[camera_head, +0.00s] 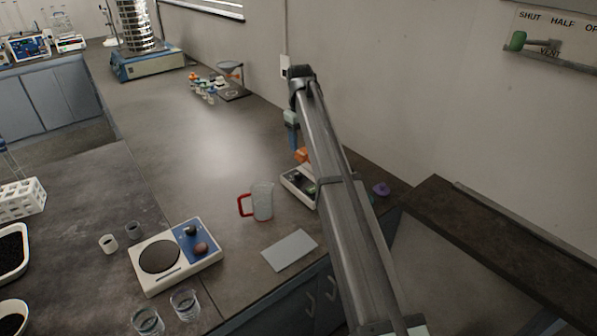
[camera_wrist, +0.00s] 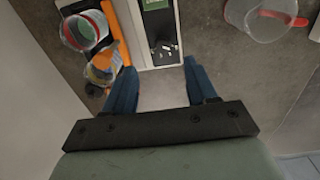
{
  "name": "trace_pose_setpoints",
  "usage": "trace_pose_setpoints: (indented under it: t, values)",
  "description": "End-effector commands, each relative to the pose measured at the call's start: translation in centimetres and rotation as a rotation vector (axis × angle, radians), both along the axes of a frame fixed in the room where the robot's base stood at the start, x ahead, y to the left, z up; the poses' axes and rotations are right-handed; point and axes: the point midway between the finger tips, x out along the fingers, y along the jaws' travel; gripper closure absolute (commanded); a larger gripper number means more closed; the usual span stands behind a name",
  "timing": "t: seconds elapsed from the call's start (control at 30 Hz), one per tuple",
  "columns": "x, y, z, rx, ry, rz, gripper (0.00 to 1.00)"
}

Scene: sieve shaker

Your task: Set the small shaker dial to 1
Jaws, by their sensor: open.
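The small shaker appears to be the white-edged unit below my gripper. In the head view its white body (camera_head: 299,189) shows beside my arm, which hides much of it. In the wrist view its white edge (camera_wrist: 137,33) frames a dark panel with a green label (camera_wrist: 156,4). A small dark dial with pale marks (camera_wrist: 164,48) sits low on that panel. My gripper (camera_wrist: 160,68) is open and empty, its blue fingers apart on either side of the panel's near end. The dial lies just beyond the fingertips in the picture. Its setting is too small to read.
A red-handled jug (camera_head: 262,202) and a grey plate (camera_head: 289,250) lie near the shaker. A hotplate (camera_head: 176,257) stands at front left. A sieve stack (camera_head: 135,27) stands far back.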

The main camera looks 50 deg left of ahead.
Motion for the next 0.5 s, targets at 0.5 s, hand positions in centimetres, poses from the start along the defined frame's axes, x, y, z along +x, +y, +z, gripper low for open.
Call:
trace_pose_setpoints:
  t: [0.5]
  values:
    - [-0.2, 1.8, -4.3, 0.005, -0.003, -0.048, 0.43]
